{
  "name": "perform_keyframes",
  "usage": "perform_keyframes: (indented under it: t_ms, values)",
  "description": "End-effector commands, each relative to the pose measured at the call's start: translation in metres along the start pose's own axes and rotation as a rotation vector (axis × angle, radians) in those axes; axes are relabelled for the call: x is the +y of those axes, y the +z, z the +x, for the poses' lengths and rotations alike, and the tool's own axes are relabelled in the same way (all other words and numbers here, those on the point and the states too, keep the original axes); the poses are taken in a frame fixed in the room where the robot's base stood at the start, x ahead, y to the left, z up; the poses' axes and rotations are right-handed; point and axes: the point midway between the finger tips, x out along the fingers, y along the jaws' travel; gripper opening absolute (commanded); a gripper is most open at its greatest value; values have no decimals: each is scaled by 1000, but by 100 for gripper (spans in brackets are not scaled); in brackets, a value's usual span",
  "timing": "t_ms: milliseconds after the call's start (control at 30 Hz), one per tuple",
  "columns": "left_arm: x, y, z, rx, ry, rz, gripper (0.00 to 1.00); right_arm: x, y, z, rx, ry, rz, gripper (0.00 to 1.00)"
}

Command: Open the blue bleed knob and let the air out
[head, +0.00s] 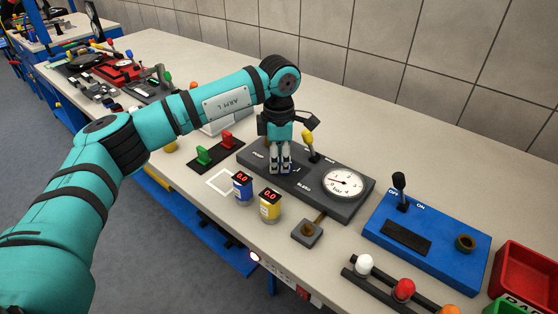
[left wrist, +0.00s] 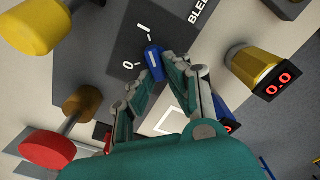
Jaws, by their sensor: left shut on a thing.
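The blue bleed knob (left wrist: 154,62) sits on the dark grey panel, with a white stripe along it and the marks "0" and "I" beside it. In the left wrist view it is between the fingertips of my left gripper (left wrist: 156,75), which is shut on it. In the head view my left gripper (head: 279,170) reaches straight down onto the panel (head: 325,204) and largely hides the knob. The round gauge (head: 343,183) is on the panel to the right; its needle is too small to read. My right gripper is not in view.
A yellow-topped lever (head: 308,137) stands close behind my gripper. A blue box (head: 242,186) and a yellow box (head: 269,204), both displaying 0.0, stand in front of the panel. A blue switch unit (head: 425,245) is at the right. Green and red parts (head: 203,156) lie left.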

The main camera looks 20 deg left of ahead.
Motion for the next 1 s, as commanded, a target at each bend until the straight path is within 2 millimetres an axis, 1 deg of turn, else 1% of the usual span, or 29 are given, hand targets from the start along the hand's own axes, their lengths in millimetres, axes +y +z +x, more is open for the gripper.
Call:
perform_keyframes:
  t_ms: [167, 200, 333, 567, 667, 767, 833, 1000]
  values:
    - [2, 0, -2, -3, 5, -2, 0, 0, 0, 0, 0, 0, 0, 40]
    - [2, 0, -2, -3, 5, -2, 18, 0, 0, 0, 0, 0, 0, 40]
    - [1, 0, -2, -2, 4, -2, 35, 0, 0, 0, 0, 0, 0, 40]
    - [0, 0, -1, -1, 2, -2, 36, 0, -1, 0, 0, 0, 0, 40]
    - [1, 0, -5, -2, 3, -2, 36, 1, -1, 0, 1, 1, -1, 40]
    - [1, 1, -16, -3, 4, -1, 36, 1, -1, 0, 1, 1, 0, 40]
    - [1, 1, -29, -4, 6, -1, 36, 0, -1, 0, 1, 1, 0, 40]
    - [1, 1, -66, -4, 6, -2, 36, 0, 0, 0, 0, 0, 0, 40]
